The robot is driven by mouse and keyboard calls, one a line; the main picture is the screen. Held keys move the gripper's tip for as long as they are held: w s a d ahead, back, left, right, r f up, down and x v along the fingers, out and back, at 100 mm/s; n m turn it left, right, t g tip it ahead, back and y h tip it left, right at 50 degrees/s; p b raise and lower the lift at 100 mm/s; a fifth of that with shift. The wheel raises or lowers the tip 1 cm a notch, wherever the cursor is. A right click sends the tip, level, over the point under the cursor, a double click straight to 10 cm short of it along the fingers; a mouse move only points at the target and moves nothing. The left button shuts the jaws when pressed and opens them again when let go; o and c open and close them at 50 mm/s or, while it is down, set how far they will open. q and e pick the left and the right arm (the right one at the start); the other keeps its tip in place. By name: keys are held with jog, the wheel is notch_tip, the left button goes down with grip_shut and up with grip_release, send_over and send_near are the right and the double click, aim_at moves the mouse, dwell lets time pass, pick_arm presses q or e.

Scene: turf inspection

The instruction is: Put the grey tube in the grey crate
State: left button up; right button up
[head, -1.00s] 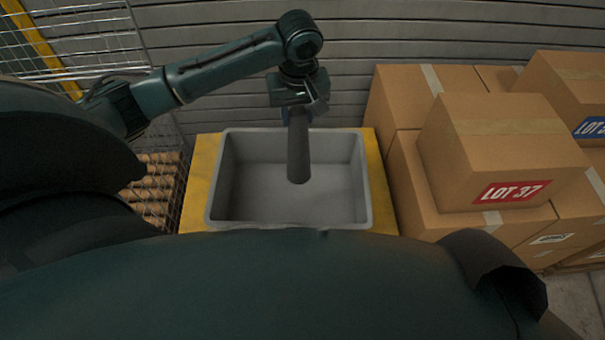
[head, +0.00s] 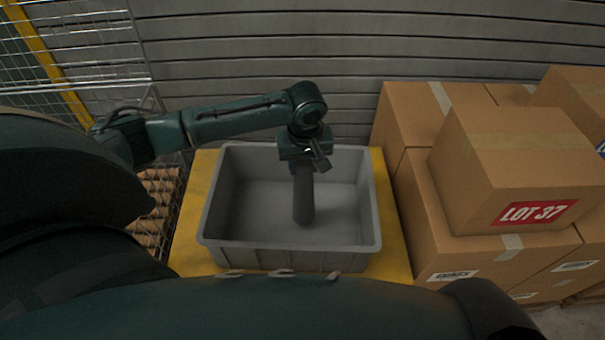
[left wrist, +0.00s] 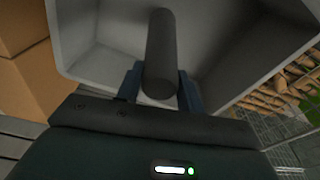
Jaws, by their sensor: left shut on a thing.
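The grey tube (head: 304,197) is dark grey and hangs upright from my left gripper (head: 303,168). The gripper is shut on its upper end. In the head view the tube's lower end appears inside the grey crate (head: 290,258); I cannot tell whether it touches the floor. The crate is open-topped and empty apart from the tube. In the left wrist view the tube (left wrist: 160,50) sits between the two blue fingers, with the crate's pale inside (left wrist: 105,45) beyond it. My right gripper is not in view.
The crate stands on a yellow surface (head: 393,215). Stacked cardboard boxes (head: 500,165) rise close on the right. A wire mesh cage (head: 160,205) with brown rolls is on the left. A grey slatted wall (head: 350,50) stands behind.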

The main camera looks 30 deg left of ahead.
pick_arm(q)
jog(key=shift+f, duration=1.85)
jog(key=o, duration=1.2)
jog(key=shift+f, duration=0.1)
jog(key=shift+o, duration=0.2)
